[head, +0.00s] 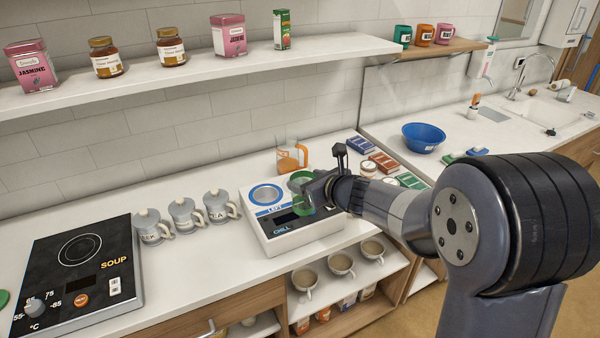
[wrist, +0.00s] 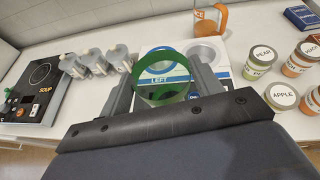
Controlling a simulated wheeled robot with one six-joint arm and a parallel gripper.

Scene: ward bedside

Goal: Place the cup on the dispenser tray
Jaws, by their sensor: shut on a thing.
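A cup with a green rim (head: 301,203) is in my gripper (head: 305,184), over the right part of the white dispenser unit (head: 300,238). In the wrist view the cup's green rim (wrist: 163,62) lies between my two fingers (wrist: 165,88), one on each side. The cup looks about upright. The dispenser has a round blue-ringed place marked LEFT (head: 266,195) and a CHILL label on its front. In the wrist view a second round place (wrist: 204,52) shows to the right. My fingers and the cup hide part of the dispenser top, and I cannot tell whether the cup touches it.
An orange-handled clear jug (head: 290,158) stands behind the dispenser. Three grey lidded jugs (head: 186,214) and a black hob (head: 80,268) are to its left. Lidded jars, including PEAR (wrist: 262,57) and APPLE (wrist: 283,96), are to the right. Cups (head: 340,263) sit on the shelf below.

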